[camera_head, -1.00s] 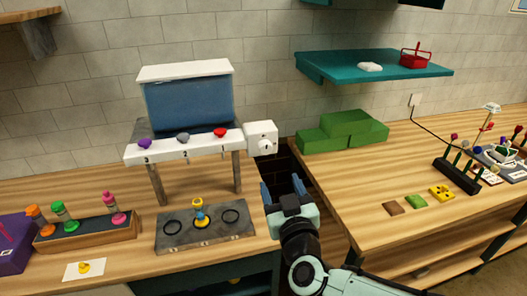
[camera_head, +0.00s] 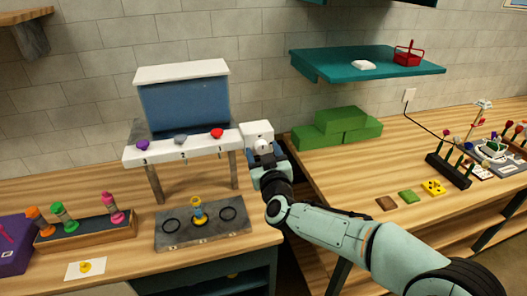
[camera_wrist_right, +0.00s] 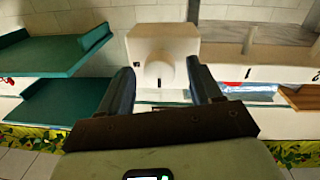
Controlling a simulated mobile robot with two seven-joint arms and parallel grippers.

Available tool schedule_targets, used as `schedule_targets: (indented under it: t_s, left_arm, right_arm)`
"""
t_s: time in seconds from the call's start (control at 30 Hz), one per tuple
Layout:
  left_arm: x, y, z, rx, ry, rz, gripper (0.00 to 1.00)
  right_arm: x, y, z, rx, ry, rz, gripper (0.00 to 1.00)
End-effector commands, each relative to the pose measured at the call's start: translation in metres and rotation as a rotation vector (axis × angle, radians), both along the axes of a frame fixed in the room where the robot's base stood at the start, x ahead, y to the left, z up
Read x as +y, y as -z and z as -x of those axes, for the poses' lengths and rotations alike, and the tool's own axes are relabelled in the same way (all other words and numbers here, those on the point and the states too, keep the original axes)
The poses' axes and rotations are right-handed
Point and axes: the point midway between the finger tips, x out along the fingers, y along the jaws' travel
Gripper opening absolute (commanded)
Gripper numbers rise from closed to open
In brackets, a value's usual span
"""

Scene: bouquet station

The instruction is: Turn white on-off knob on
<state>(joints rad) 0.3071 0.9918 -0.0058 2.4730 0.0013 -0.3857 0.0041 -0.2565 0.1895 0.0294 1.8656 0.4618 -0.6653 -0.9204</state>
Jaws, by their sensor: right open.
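The white on-off knob (camera_wrist_right: 159,73) is round and sits on the front of a white box (camera_wrist_right: 163,42) in the right wrist view. In the head view the box (camera_head: 256,129) is fixed at the right end of the white dispenser rail, and the knob (camera_head: 262,146) is partly covered by my right gripper. My right gripper (camera_head: 265,156) is open in front of the box. In the wrist view its two fingers (camera_wrist_right: 160,84) stand left and right of the knob, with gaps on both sides; I cannot tell whether the tips reach past its face. My left gripper is not in view.
The blue-tank dispenser (camera_head: 184,104) has purple, grey and red knobs along its rail. Below it lies a grey tray (camera_head: 175,238) with rings and a yellow-blue piece. Green blocks (camera_head: 337,131) lie on the right table. A dark gap separates the two tables.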

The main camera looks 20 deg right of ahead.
Motion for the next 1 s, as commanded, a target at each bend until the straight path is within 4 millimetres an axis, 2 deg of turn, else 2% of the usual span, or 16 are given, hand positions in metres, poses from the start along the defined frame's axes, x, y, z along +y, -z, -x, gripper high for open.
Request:
schedule_targets:
  t_s: [0.17, 0.2, 0.37, 0.73, 1.0]
  left_arm:
    - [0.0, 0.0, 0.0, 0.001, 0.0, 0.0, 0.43]
    - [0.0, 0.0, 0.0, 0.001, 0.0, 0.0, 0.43]
    - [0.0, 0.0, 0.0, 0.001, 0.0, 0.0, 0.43]
    - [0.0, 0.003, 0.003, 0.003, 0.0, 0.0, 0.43]
    - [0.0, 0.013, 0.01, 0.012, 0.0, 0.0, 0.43]
  right_arm:
    - [0.0, 0.001, 0.0, 0.001, 0.0, 0.0, 0.64]
    - [0.0, 0.001, 0.0, 0.001, 0.0, 0.0, 0.61]
    - [0.0, 0.001, 0.0, 0.001, 0.0, 0.0, 0.09]
    - [0.0, 0.001, 0.0, 0.001, 0.0, -0.043, 0.08]
    - [-0.001, 0.001, 0.001, 0.006, 0.001, -0.211, 0.08]
